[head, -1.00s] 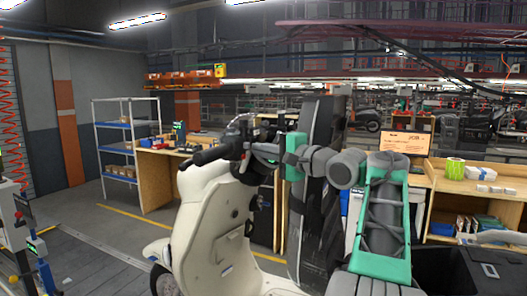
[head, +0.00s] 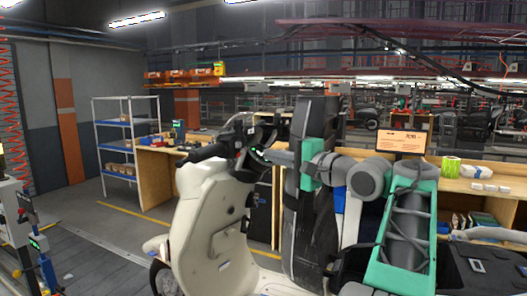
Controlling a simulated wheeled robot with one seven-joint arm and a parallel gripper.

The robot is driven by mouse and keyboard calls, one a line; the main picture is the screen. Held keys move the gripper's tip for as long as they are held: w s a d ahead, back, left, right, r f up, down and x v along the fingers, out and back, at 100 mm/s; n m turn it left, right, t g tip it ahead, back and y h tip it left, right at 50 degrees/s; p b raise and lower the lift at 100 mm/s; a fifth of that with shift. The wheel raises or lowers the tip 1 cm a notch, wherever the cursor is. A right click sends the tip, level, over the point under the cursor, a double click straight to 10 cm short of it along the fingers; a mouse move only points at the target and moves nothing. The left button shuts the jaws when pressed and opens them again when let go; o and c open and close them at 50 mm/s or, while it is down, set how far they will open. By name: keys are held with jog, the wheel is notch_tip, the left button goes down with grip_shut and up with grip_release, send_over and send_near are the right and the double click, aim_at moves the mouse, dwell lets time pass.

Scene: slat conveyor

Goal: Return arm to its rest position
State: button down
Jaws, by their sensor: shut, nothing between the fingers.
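My arm reaches up from the bottom right, with green and grey links, and bends left toward the scooter's handlebar. My gripper (head: 258,158) is at its far end, small and dark beside the handlebar. It is shut with nothing seen in it. I cannot tell whether it touches the handlebar. A cream scooter body (head: 212,225) stands upright in front of me, its dark handlebar (head: 207,153) at the top.
A tall dark panel (head: 312,225) stands behind my arm. Wooden workbenches (head: 155,185) are behind; the right one carries a green-yellow roll (head: 451,166) and a sign screen (head: 401,142). A blue shelf rack (head: 115,147) stands at the left.

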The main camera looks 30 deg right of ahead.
jog(key=w+a+f+n+g+h, duration=0.15)
jog(key=a+f+n+g, duration=0.5)
jog(key=a+f, duration=1.15)
jog(key=s+a+f+n+g+h, duration=0.1)
jog(key=s+a+f+n+g, duration=0.2)
jog(key=s+f, duration=0.6)
jog(key=s+a+f+n+g+h, duration=0.1)
jog(key=s+a+f+n+g, duration=0.2)
jog(key=s+f, duration=0.7)
jog(key=shift+a+f+n+g, duration=0.4)
jog(key=shift+a+n, duration=0.4)
jog(key=shift+n, duration=0.45)
